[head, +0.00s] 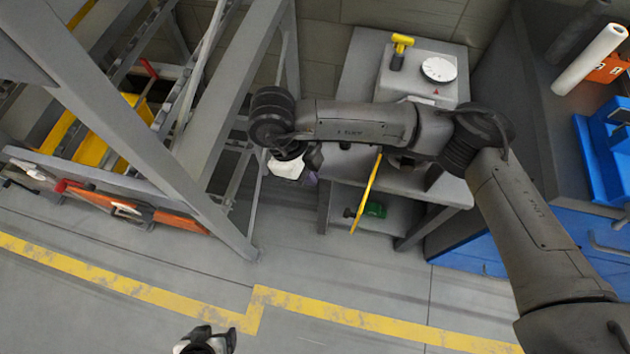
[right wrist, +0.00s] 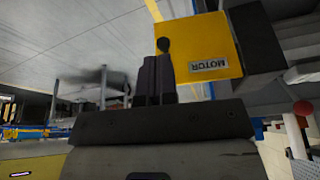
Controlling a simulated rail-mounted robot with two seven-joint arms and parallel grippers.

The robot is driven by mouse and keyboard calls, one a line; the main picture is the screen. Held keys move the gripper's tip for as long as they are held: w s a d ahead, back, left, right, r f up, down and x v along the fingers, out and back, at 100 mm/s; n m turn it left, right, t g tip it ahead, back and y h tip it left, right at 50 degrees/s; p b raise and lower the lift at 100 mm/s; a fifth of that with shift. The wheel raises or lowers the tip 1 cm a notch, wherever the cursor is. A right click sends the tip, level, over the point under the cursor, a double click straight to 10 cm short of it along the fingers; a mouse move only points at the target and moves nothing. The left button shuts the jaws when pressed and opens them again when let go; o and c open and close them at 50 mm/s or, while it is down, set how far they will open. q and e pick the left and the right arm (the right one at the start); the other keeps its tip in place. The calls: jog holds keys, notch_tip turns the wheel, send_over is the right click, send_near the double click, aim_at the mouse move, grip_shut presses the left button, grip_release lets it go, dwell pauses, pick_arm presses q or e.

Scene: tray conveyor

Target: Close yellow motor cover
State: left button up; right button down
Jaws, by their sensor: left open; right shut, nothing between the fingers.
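The yellow motor cover (head: 366,195) stands open, seen nearly edge-on in the head view, at the front of the grey machine cabinet. In the right wrist view the cover (right wrist: 210,45) is a yellow panel with an upside-down MOTOR label and a dark round-ended piece beside the fingertips. My right gripper (right wrist: 156,62) is shut and empty, its fingers overlapping the panel's left edge in that view; I cannot tell whether they touch it. In the head view my right gripper (head: 309,177) is mostly hidden under its wrist, left of the cover. My left gripper (head: 212,340) is open at the bottom edge, far from the cover.
A grey rack frame (head: 130,130) stands left. The floor in front is clear.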

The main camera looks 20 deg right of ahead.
jog(key=s+d+f+b, duration=0.3)
jog(key=s+d+f, duration=0.1)
jog(key=f, duration=0.3)
jog(key=shift+s+d+f, duration=0.3)
jog(key=shift+d+f, duration=0.1)
jog(key=shift+d, duration=0.15)
jog(key=shift+d, duration=0.1)
